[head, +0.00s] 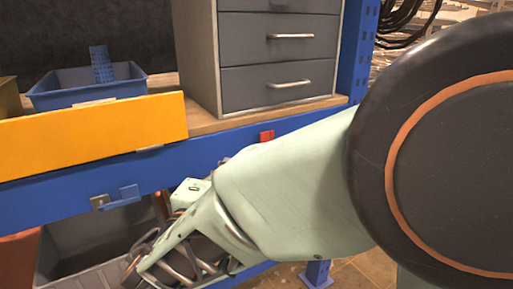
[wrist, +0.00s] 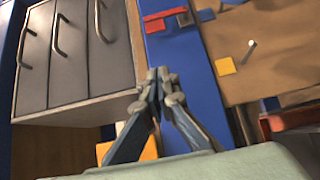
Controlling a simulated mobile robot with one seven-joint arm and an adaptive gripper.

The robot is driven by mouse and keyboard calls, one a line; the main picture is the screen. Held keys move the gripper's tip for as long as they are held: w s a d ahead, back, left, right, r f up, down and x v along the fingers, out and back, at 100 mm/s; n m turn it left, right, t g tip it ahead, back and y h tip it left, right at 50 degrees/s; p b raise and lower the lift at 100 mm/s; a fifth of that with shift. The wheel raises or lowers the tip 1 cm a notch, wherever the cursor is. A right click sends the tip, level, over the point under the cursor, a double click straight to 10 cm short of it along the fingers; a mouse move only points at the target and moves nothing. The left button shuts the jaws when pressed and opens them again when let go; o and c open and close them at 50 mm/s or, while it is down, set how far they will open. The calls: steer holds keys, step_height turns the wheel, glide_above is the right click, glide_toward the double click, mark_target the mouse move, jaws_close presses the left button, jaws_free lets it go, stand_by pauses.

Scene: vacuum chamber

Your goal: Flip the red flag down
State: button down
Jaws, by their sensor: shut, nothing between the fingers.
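The red flag (head: 266,136) is a small red piece on the front of the blue shelf beam (head: 60,200), below the drawer cabinet. In the wrist view a red piece (wrist: 165,14) shows on the beam near the top edge, beyond the fingertips; I take it to be the same flag. Whether it stands up or lies down I cannot tell. My gripper (wrist: 160,76) is shut and empty in front of the beam, with a visible gap in the picture to the red piece. In the head view my arm reaches to the lower left, and the fingertips are not clear.
A blue flag (head: 128,194) with a metal clip sits farther left on the beam. The grey drawer cabinet (head: 280,60), a yellow-orange bin (head: 90,135) and a blue bin (head: 130,88) stand on the shelf. A grey crate (head: 75,250) is below the beam.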

steer(key=w+d, duration=0.5)
steer(key=w, duration=0.6)
steer(key=shift+w, duration=0.3)
steer(key=shift+d, duration=0.1)
steer(key=shift+w+d+r+m+g, duration=0.1)
steer(key=shift+d+r+m+g, duration=0.1)
steer(key=shift+r+m+g, duration=0.1)
